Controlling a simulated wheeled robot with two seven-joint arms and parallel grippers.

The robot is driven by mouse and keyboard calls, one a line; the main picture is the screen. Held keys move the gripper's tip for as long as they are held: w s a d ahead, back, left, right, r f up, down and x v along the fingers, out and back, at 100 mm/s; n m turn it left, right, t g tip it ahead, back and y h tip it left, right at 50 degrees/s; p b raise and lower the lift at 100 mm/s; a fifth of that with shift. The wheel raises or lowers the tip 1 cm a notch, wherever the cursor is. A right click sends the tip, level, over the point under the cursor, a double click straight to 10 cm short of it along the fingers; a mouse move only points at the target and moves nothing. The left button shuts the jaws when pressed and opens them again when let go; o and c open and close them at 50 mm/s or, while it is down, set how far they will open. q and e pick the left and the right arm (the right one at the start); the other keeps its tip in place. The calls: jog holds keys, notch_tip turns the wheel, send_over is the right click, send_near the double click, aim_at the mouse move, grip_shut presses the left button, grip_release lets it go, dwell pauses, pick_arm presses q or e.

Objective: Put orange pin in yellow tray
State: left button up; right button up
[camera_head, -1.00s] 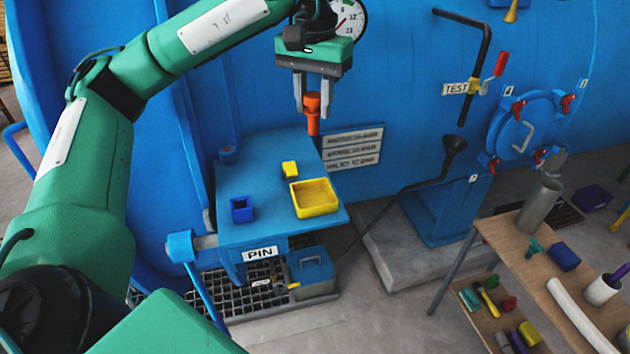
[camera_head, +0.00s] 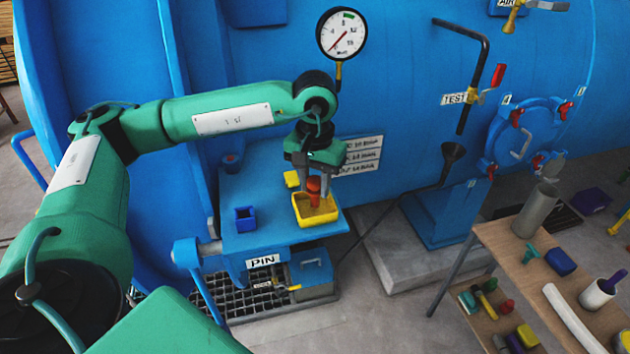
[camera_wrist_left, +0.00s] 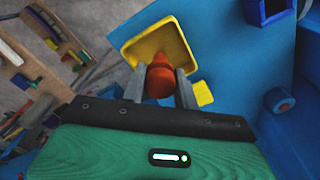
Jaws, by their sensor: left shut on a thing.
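My left gripper (camera_head: 314,190) is shut on the orange pin (camera_head: 314,186), which hangs upright between its fingers. The pin also shows between the fingers in the left wrist view (camera_wrist_left: 159,76). The yellow tray (camera_head: 299,212) stands on the blue shelf (camera_head: 262,236). The gripper and pin are over the tray in the head view, with the pin's lower end low at the tray's inside. I cannot tell whether the pin touches the tray floor. In the left wrist view the tray (camera_wrist_left: 142,42) lies just beyond the pin. My right gripper is not in view.
A small blue box (camera_head: 245,219) stands left of the tray, and a yellow block (camera_head: 291,179) is behind it. A label reading PIN (camera_head: 263,261) is on the shelf's front. The blue vessel wall (camera_head: 400,60) rises behind. A wooden table (camera_head: 520,260) is at right.

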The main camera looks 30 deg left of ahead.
pick_arm(q)
jog(key=shift+f, duration=0.55)
jog(key=shift+f, duration=0.1)
jog(key=shift+f, duration=0.1)
jog(key=o, duration=1)
